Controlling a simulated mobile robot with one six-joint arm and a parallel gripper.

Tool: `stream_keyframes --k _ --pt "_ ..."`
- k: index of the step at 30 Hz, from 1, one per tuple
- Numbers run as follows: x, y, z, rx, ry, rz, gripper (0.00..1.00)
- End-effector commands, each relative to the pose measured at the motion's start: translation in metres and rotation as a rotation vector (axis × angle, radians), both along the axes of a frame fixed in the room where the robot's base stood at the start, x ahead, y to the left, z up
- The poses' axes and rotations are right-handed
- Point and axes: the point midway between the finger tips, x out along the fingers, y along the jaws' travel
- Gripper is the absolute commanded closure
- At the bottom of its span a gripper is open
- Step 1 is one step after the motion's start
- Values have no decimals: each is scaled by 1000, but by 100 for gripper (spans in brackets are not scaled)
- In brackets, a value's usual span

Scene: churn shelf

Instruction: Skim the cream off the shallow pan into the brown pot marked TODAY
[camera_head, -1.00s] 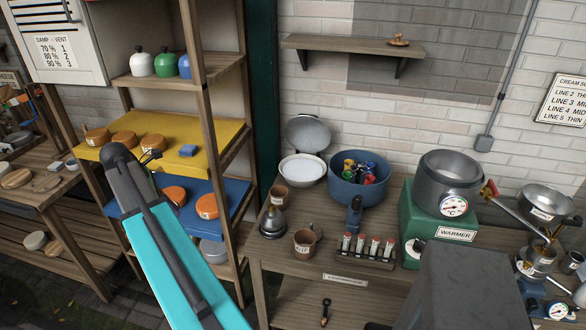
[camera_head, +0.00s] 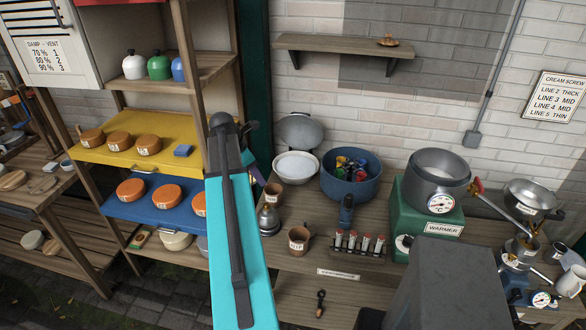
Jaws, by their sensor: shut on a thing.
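A shallow white pan (camera_head: 297,167) with pale contents stands on the wooden bench, left of a blue tub. A small brown pot (camera_head: 273,196) with a pale label stands in front of it, partly behind my arm. A second brown pot (camera_head: 299,241) with a handle and a label stands nearer the front. Neither label is clear enough to read as TODAY. My turquoise arm rises from the bottom, left of both pots. Its far end is beside the shelf post, left of the pan. I cannot make out my gripper's jaws or anything held in them.
A blue tub (camera_head: 351,178) of coloured items, a rack of red-topped tubes (camera_head: 358,243), a grey metal bell-shaped item (camera_head: 268,219) and a green warmer (camera_head: 428,222) with a steel pot crowd the bench. A shelf unit (camera_head: 212,70) with cheeses stands left. A grey box (camera_head: 450,285) blocks the front right.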

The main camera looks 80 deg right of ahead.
Motion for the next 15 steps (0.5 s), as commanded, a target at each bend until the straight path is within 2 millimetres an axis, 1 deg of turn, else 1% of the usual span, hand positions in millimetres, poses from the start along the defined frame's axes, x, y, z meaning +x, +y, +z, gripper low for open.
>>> stream_keyframes --k 1,3,6,9,12,15 --pt "-17 -7 5 -1 -1 -8 98" --pt "-37 -15 7 -1 -1 -14 98" --pt "-64 -24 11 0 0 -19 98" --pt "-87 -32 13 -1 -1 -24 99" --pt "-102 -36 15 0 -2 -27 99" --pt "-111 -39 16 0 -1 -27 99"
